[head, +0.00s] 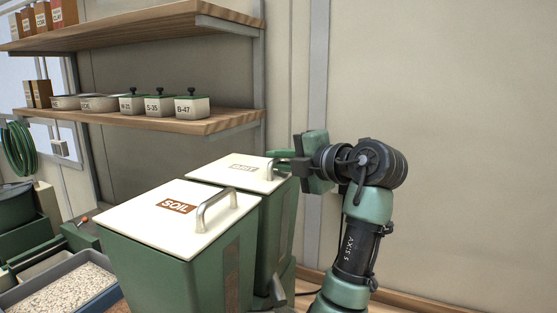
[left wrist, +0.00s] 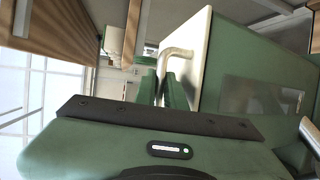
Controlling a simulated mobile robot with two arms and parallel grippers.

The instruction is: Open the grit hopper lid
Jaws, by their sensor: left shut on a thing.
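The grit hopper (head: 284,215) is a green bin behind the soil bin. Its cream lid (head: 222,172) lies flat on top, looking shut, with a small brown label that is hard to read. A metal bar handle (head: 269,171) stands on the lid's right side. My left gripper (head: 283,156) is at this handle, its fingers shut on it. The left wrist view shows the curved handle (left wrist: 177,52) running down to the green fingers (left wrist: 163,88), beside the cream lid (left wrist: 195,60). My right gripper is in neither view.
The soil bin (head: 185,255) with its own handled lid (head: 150,222) stands in front. Wooden shelves (head: 205,124) with pots and boxes hang at the back left. A tray of pale grit (head: 70,290) sits lower left. The wall on the right is bare.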

